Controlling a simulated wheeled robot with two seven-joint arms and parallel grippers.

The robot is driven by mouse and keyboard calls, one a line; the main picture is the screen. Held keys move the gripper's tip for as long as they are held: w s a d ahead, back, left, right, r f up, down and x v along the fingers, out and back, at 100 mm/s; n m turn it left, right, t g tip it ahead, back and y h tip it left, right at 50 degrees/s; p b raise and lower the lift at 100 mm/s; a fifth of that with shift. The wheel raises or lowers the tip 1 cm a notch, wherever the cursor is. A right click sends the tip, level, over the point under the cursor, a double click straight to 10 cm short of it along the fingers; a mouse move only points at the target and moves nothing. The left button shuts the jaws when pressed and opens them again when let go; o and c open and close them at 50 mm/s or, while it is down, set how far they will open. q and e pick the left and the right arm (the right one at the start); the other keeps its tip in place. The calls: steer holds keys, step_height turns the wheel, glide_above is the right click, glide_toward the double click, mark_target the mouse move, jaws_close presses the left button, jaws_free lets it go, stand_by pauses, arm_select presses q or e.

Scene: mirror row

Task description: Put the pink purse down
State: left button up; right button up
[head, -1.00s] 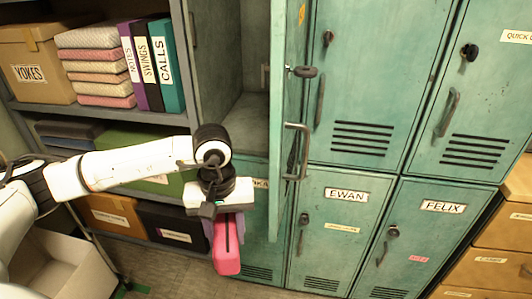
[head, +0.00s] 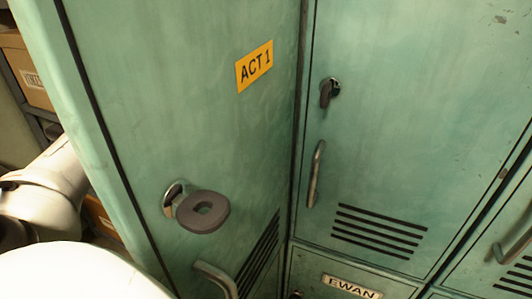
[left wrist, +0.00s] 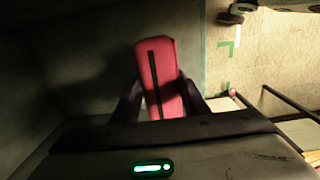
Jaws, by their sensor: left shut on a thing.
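The pink purse (left wrist: 160,75) has a dark stripe down its middle and shows in the left wrist view. My left gripper (left wrist: 159,96) is shut on it, one dark finger on each side. Dark greenish walls or panels surround the purse on the left and behind it, like the inside of a locker compartment. I cannot tell whether the purse touches any surface. In the head view the open locker door (head: 190,110) hides the left gripper and the purse; only part of my left arm shows at the left. My right gripper is in neither view.
Floor (left wrist: 270,55) with green tape shows right in the wrist view.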

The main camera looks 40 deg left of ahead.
arm_select(q)
steer(key=f, duration=0.3)
steer(key=shift+s, duration=0.25)
steer(key=shift+w+f+p, duration=0.1)
steer(key=shift+f+p, duration=0.2)
steer(key=shift+f, duration=2.05)
steer(key=shift+f, duration=0.1)
steer(key=o, duration=1.2)
steer(key=shift+c, duration=0.2)
step_height(320, 180, up, 12)
steer(key=shift+r, duration=0.1)
